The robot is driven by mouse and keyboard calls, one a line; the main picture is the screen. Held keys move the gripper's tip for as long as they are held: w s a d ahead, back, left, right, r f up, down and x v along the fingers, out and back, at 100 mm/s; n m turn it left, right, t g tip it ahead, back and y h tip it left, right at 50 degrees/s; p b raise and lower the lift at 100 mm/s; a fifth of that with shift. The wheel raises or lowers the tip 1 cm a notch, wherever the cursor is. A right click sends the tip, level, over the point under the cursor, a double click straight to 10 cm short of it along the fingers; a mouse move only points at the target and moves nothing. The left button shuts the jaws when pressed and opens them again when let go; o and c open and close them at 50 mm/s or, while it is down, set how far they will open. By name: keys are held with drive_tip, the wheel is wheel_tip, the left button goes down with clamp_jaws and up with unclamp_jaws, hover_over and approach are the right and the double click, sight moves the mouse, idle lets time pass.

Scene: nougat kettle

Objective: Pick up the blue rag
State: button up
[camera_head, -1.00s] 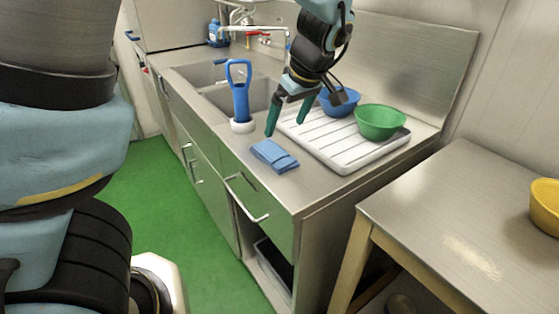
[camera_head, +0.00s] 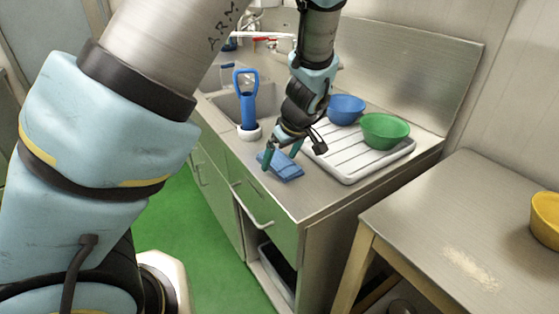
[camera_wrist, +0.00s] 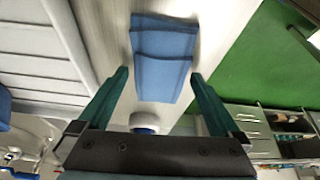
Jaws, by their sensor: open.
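The folded blue rag (camera_head: 284,167) lies flat on the steel counter, in front of the drying tray. In the wrist view the blue rag (camera_wrist: 163,55) sits ahead of and between the two green fingers. My gripper (camera_head: 280,162) is open and points down close over the rag, its fingers apart and nothing held. It also shows in the wrist view (camera_wrist: 160,88). The arm hides a little of the rag's far side in the head view.
A white ridged tray (camera_head: 350,172) holds a blue bowl (camera_head: 346,109) and a green bowl (camera_head: 385,130) right of the rag. A blue-handled brush (camera_head: 246,103) stands left, by the sink. A yellow bowl (camera_head: 545,220) is on the right table (camera_head: 430,235).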

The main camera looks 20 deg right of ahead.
sight(281, 161)
drive_tip(key=c, duration=1.2)
drive_tip(key=shift+o, duration=0.2)
wheel_tip(281, 161, up, 10)
drive_tip(key=b, duration=0.2)
